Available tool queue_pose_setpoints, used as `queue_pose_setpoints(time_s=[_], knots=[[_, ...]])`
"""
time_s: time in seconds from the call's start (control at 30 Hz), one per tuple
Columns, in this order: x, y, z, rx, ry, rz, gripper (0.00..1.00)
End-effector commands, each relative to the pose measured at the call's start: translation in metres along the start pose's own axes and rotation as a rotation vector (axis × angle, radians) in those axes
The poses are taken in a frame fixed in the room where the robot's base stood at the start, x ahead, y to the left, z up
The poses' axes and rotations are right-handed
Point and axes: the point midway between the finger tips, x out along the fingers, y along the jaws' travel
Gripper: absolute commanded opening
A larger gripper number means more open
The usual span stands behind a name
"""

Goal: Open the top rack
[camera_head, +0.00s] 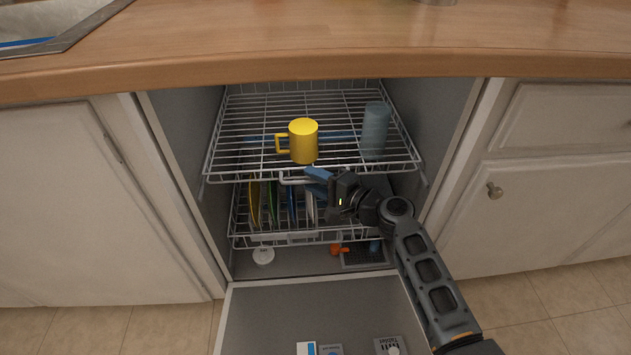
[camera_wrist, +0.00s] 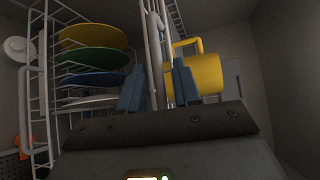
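The top rack (camera_head: 240,140) is a white wire rack inside the open cabinet-like dishwasher, and it sits partly forward. A yellow mug (camera_head: 303,141) and a grey-blue tumbler (camera_head: 374,131) stand on it. My gripper (camera_head: 312,180) is at the middle of the rack's front edge, just below the mug. In the wrist view the two blue fingers of my gripper (camera_wrist: 158,80) are apart, with white rack wires (camera_wrist: 153,50) between them. Whether the fingers touch the wires cannot be told. The yellow mug (camera_wrist: 207,75) shows beyond the right finger.
The lower rack (camera_head: 240,236) holds several coloured plates (camera_head: 271,203). The dishwasher door (camera_head: 270,315) is folded down in front. A wooden counter (camera_head: 300,45) overhangs above. White cabinets (camera_head: 80,200) stand on both sides.

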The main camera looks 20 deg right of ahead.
Motion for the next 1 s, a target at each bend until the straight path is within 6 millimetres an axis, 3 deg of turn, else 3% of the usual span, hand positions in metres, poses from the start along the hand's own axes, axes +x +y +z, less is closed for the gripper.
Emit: queue_pose_setpoints(time_s=[0.2, 0.53, 1.0], knots=[[0.0001, 0.0001, 0.0002, 0.000, 0.000, 0.000, 0.32], [-0.0002, 0.0002, 0.0001, 0.000, 0.000, 0.000, 0.00], [-0.0004, 0.0006, 0.0001, 0.000, 0.000, 0.001, 0.00]])
